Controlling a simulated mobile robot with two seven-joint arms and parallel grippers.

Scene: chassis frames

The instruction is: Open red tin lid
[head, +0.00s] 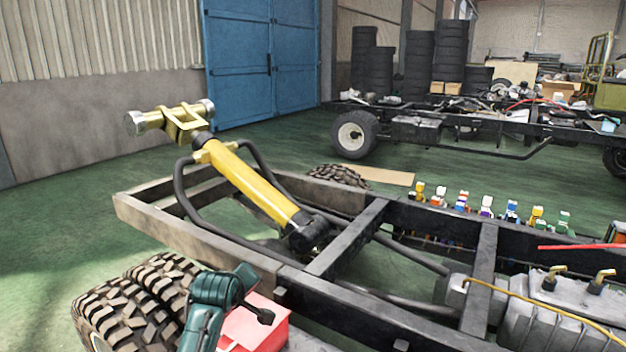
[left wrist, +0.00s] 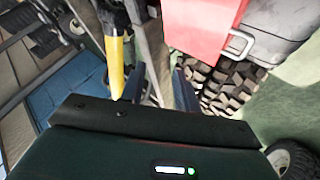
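The red tin (head: 258,326) stands at the bottom of the head view, beside the big tyre and the chassis frame, partly hidden by my left arm. A pale handle shows on it. In the left wrist view the red tin (left wrist: 205,28) is at the top, with its pale wire handle (left wrist: 241,45) on its right side; the lid looks closed, as far as I can tell. My left gripper (left wrist: 159,82) has its two fingers apart, with nothing between them. In the head view my left gripper (head: 264,316) is in front of the tin; contact cannot be told. My right gripper is not in view.
A chassis frame (head: 345,240) with a yellow cylinder (head: 250,186) crosses the middle. Large knobbly tyres (head: 135,305) are at the lower left. Several small coloured figures (head: 486,205) line the far rail. Green floor (head: 80,215) is clear at left.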

